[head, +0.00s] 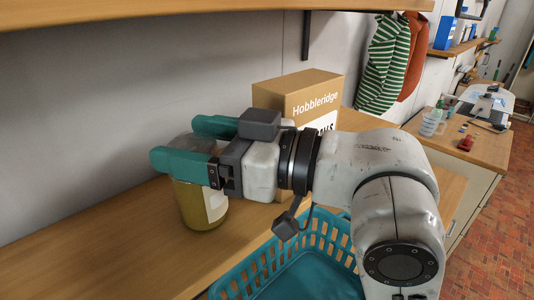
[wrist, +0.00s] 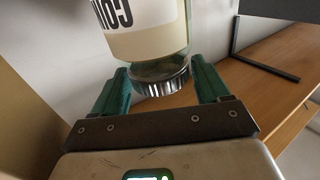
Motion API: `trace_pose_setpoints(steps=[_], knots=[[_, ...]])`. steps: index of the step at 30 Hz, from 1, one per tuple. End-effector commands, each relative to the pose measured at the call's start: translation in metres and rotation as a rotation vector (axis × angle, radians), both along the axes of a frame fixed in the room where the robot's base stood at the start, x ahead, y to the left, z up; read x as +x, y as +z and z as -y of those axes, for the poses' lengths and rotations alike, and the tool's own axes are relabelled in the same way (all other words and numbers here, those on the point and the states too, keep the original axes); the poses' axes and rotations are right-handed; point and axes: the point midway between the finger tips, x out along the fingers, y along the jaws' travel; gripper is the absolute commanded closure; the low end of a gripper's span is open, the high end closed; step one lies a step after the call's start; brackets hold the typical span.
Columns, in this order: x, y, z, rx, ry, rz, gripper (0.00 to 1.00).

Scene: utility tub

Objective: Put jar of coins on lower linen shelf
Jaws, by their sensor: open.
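The jar of coins (head: 204,205), a clear jar with yellowish contents and a pale label, stands upright on a wooden board (head: 105,240) against the grey wall. My gripper (head: 178,142) is open, with its teal fingers on either side of the jar's upper part; the fingers and wrist hide part of it. In the wrist view the jar (wrist: 145,38) appears upside down, its metal lid between the fingers of my gripper (wrist: 160,78). I cannot tell whether the fingers touch it. Whether this board is the lower linen shelf is not clear.
A wooden shelf (head: 150,12) runs overhead. A cardboard box (head: 290,95) marked Hobbleridge stands just behind my wrist. A teal basket (head: 262,272) lies below my arm, in front of the board. The board's left part is bare.

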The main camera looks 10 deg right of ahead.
Motion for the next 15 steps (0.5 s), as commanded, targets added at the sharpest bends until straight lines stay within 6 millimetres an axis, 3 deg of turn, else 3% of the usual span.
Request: trace_pose_setpoints(steps=[5,15], knots=[[-0.018,-0.003,0.037,0.000,-0.006,0.004,0.25],[-0.027,-0.007,0.055,0.000,-0.001,0.004,0.25]])
